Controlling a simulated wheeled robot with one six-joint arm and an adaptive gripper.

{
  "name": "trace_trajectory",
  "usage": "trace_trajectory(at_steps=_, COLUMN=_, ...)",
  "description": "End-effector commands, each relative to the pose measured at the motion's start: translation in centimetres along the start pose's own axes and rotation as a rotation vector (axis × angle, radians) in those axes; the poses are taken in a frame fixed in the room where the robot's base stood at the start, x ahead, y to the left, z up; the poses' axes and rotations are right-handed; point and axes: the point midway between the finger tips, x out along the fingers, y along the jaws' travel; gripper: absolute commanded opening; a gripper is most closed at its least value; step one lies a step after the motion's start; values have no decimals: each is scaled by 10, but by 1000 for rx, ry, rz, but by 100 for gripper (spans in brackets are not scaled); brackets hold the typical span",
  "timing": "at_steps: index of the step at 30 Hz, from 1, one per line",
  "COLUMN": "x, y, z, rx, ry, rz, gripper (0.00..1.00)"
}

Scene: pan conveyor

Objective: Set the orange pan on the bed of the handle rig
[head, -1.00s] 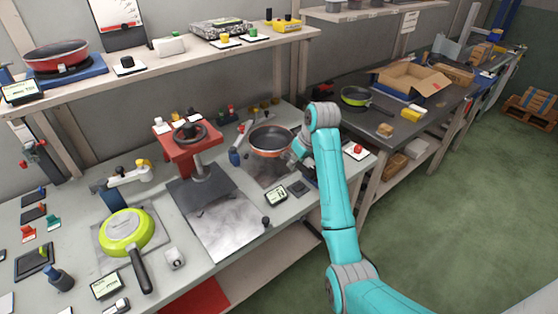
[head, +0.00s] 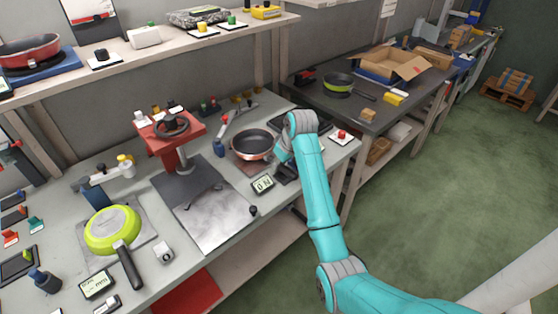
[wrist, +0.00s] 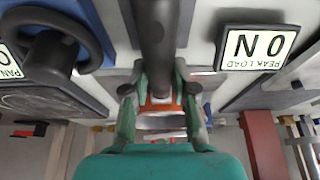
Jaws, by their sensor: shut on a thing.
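The orange pan (head: 252,145), dark inside with a coppery orange outer wall, is upright over the grey bed (head: 243,167) of the handle rig. It looks very low over the bed or touching it; I cannot tell which. My gripper (head: 283,158) is at the pan's right side, its jaws partly hidden in the head view. In the wrist view my gripper (wrist: 158,75) is shut on the pan's dark handle (wrist: 157,30), one finger on each side. The rig's PEAK LOAD display (head: 263,184) reads 0 N; it is also in the wrist view (wrist: 257,47).
A blue post (head: 219,149) is close to the pan's left. A lime pan (head: 112,229) lies upside down farther left. A red button (head: 342,134) is on the right. A shelf (head: 150,58) runs above the bench.

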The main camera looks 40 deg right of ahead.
Motion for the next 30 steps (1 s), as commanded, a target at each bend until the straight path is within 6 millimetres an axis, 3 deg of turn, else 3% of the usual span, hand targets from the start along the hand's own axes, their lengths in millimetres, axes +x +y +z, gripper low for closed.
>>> trace_trajectory(at_steps=18, x=2, y=0, z=0, rx=0, ry=2, rz=1, gripper=0)
trace_trajectory(at_steps=19, x=2, y=0, z=0, rx=0, ry=2, rz=1, gripper=34)
trace_trajectory(at_steps=21, x=2, y=0, z=0, rx=0, ry=2, rz=1, gripper=52)
trace_trajectory(at_steps=22, x=2, y=0, z=0, rx=0, ry=2, rz=1, gripper=56)
trace_trajectory(at_steps=30, x=3, y=0, z=2, rx=0, ry=-2, rz=-1, gripper=56)
